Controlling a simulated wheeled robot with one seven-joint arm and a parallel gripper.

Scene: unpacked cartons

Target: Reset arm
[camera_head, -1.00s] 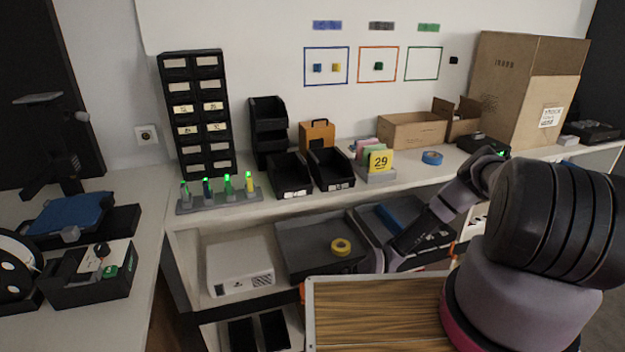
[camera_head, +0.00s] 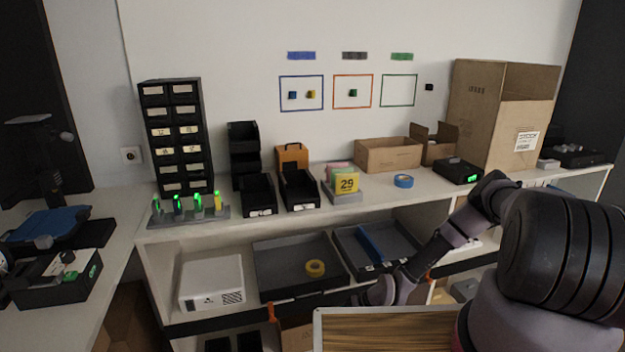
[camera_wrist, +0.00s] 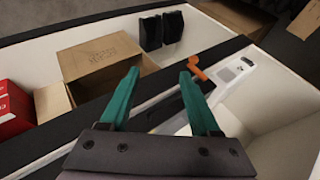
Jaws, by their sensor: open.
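My gripper (camera_wrist: 160,98) shows in the wrist view with two green fingers spread apart and nothing between them. It points down over a lower shelf. In the head view my arm comes in from the right and bends down in front of the shelf unit; the fingers are hidden there. An orange piece (camera_wrist: 195,68) shows just beyond the right fingertip in the wrist view. I cannot tell whether they touch.
A cardboard box (camera_wrist: 98,68) and a red box (camera_wrist: 14,108) lie below in the wrist view. In the head view, a wood-grained panel (camera_head: 385,333) is in front. Grey trays (camera_head: 298,270) fill the middle shelf; cartons (camera_head: 388,155) and bins (camera_head: 258,196) crowd the top.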

